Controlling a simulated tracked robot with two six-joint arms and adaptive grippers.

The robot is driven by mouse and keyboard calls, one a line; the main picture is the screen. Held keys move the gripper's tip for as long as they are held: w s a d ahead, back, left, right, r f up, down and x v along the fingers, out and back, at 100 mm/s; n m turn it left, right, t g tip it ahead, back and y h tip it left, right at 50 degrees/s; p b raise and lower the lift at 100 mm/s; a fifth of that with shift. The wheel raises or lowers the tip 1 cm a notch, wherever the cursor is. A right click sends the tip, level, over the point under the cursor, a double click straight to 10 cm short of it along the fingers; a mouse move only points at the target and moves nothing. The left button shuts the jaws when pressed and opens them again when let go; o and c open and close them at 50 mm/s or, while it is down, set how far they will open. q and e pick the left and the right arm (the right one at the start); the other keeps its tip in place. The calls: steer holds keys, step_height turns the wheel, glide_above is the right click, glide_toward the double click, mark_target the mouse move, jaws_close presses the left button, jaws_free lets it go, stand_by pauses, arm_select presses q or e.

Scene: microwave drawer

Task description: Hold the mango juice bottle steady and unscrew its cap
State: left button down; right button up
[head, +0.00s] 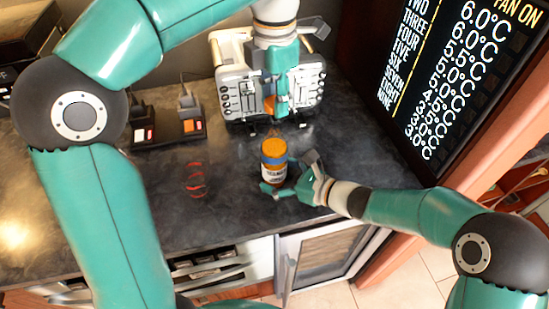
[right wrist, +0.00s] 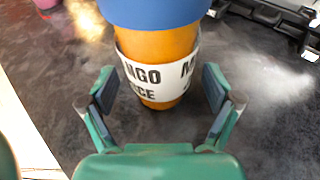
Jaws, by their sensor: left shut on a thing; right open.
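The mango juice bottle (head: 274,172) stands upright on the dark counter, with an orange top, a blue band and a white label. In the right wrist view, the bottle (right wrist: 160,88) shows its label, orange body and blue upper part. My right gripper (head: 287,176) is open, with one finger on each side of the bottle at label height; its fingers (right wrist: 158,85) look apart from it. My left gripper (head: 281,108) is above and behind the bottle, shut on a small orange thing (head: 269,104) largely hidden by its fingers; I cannot tell whether this is the cap.
A silver toaster-like appliance (head: 234,72) stands behind the left gripper. Red rings (head: 196,180) lie left of the bottle. Dark devices with switches (head: 190,126) stand further left. A menu board (head: 450,60) rises at right. The counter in front of the rings is clear.

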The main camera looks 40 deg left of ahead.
steer(key=shift+d, duration=0.1)
steer(key=v, duration=1.1)
steer(key=shift+d, duration=0.1)
steer(key=shift+d+r, duration=0.1)
steer(key=shift+d, duration=0.25)
steer(key=shift+s, duration=0.1)
